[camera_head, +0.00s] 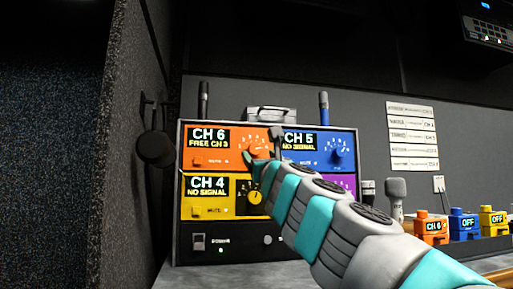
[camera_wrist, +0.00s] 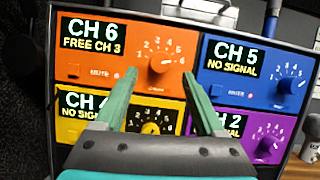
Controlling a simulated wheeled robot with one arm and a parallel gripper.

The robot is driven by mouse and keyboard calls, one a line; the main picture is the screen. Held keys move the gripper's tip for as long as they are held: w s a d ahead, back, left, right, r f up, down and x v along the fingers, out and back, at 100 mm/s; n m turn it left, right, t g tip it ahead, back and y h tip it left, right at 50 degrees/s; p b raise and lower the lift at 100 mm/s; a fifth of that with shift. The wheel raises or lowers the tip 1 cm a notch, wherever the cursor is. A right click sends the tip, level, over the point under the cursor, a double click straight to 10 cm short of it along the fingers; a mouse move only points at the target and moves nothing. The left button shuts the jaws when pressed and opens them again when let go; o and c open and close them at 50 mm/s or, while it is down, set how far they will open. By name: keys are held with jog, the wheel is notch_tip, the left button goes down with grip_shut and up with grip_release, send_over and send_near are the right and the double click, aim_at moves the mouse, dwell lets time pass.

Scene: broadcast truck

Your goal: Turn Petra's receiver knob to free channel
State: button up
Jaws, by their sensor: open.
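The receiver rack (camera_head: 268,124) holds an orange receiver (camera_wrist: 85,65) at upper left, reading "CH 6 FREE CH 3". The blue receiver (camera_wrist: 228,87) reads "CH 5 NO SIGNAL", the yellow one (camera_head: 228,207) "CH 4 NO SIGNAL", and the purple one (camera_wrist: 232,143) "CH 2" with part hidden. I cannot read which is Petra's. My gripper (camera_head: 262,152) is open and empty before the orange receiver. In the wrist view its fingertips (camera_wrist: 162,80) appear on either side of the orange knob; contact cannot be told.
Headphones (camera_head: 155,145) hang on the left wall. A grey microphone (camera_head: 396,193) and coloured packs, including an orange one (camera_head: 432,228) reading "CH 6", stand to the right. Label strips (camera_head: 412,135) are on the back wall. My arm covers part of the rack.

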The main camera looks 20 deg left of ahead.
aim_at(255, 149)
jog(key=p+x, duration=0.2)
jog(key=x, duration=0.2)
jog(key=shift+w+r+p, duration=0.15)
jog(key=shift+r+p, duration=0.1)
jog(key=shift+p, duration=0.1)
jog(key=shift+w+a, duration=0.2)
jog(key=shift+w, duration=0.05)
grip_shut()
